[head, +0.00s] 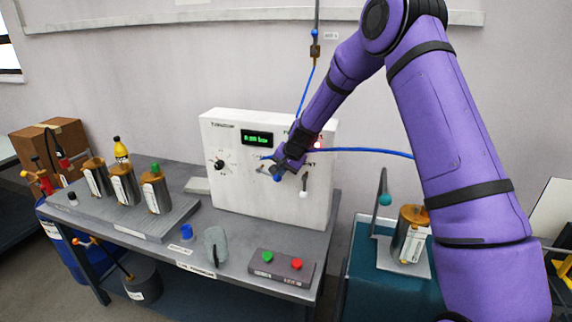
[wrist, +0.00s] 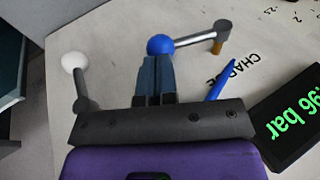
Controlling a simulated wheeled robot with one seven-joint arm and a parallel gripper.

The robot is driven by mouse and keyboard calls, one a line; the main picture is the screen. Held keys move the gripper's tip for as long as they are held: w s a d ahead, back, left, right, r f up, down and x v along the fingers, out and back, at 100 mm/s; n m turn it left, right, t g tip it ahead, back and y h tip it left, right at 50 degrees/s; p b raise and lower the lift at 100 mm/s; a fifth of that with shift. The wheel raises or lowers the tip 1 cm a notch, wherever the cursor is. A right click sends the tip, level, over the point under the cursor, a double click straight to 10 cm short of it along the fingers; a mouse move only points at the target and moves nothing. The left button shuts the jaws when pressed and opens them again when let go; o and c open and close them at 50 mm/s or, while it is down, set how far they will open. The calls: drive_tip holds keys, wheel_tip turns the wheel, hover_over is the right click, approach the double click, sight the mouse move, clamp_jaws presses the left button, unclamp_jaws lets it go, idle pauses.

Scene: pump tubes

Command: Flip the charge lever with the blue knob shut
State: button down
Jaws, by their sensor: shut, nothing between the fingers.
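The charge lever is a grey metal arm (wrist: 195,40) ending in a blue knob (wrist: 160,44), on the front of the white panel box (head: 230,170). In the wrist view the lever points left from its pivot, beside the "CHARGE" lettering. In the head view the blue knob (head: 277,178) shows just below my gripper (head: 279,170). My gripper's fingers (wrist: 155,62) are shut together, with their tips at the knob. The knob is not between them; whether they touch it I cannot tell. My gripper hides part of the panel in the head view.
A second lever with a white knob (head: 303,194) hangs close by on the panel; its knob also shows in the wrist view (wrist: 73,61). A blue tube (head: 365,152) runs right behind my arm. A button box (head: 281,267) and a glass cup (head: 215,245) stand on the table below.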

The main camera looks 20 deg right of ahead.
drive_tip(key=shift+w+f, duration=0.15)
drive_tip(key=shift+f, duration=0.1)
drive_tip(key=shift+f, duration=0.15)
